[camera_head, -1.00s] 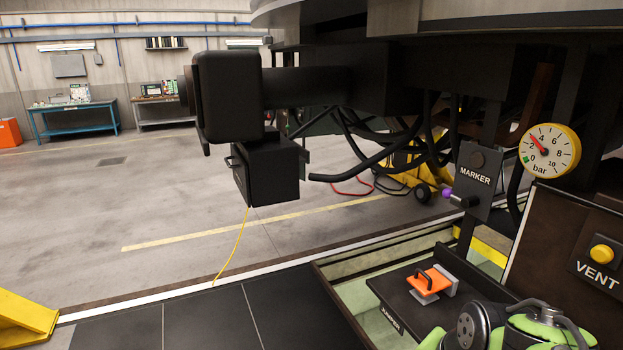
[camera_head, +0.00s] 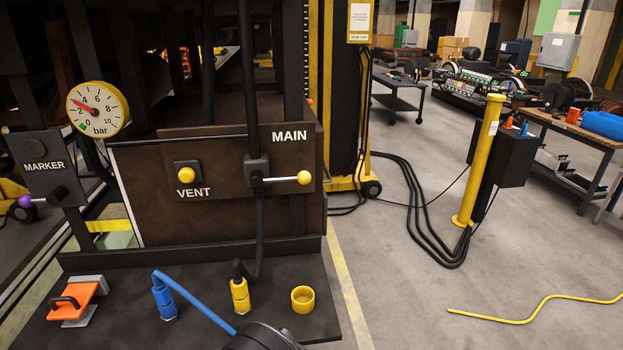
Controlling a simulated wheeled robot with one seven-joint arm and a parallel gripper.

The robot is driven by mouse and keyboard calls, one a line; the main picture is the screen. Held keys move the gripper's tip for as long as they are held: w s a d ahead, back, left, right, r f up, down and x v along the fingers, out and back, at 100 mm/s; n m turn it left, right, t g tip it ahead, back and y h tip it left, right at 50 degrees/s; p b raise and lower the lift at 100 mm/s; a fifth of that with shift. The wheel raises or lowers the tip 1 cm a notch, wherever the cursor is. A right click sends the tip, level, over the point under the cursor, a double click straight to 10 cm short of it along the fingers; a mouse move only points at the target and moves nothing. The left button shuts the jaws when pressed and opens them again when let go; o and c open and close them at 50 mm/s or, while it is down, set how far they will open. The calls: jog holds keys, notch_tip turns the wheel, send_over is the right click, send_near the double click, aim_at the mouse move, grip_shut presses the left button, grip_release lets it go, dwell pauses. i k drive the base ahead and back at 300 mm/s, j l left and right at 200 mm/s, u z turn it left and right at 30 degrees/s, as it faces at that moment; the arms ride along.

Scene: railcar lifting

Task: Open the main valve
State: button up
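The main valve is a black body with a horizontal lever ending in a yellow knob (camera_head: 304,177), under the MAIN label on a brown panel (camera_head: 220,215). The lever points right, across the vertical black hose that runs down from the valve. A pressure gauge (camera_head: 97,109) marked bar stands at the upper left, its red needle near 2 to 3. The yellow VENT button (camera_head: 187,174) sits left of the valve. A dark rounded part of my arm shows at the bottom edge. My gripper's fingers are not visible.
A black shelf (camera_head: 215,268) below the panel carries an orange block (camera_head: 76,300), a blue fitting with hose (camera_head: 163,298), a yellow fitting (camera_head: 240,294) and a yellow cup (camera_head: 302,299). The MARKER lever's purple knob (camera_head: 26,201) is at left.

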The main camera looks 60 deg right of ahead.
aim_at(256, 180)
jog(key=z, duration=1.65)
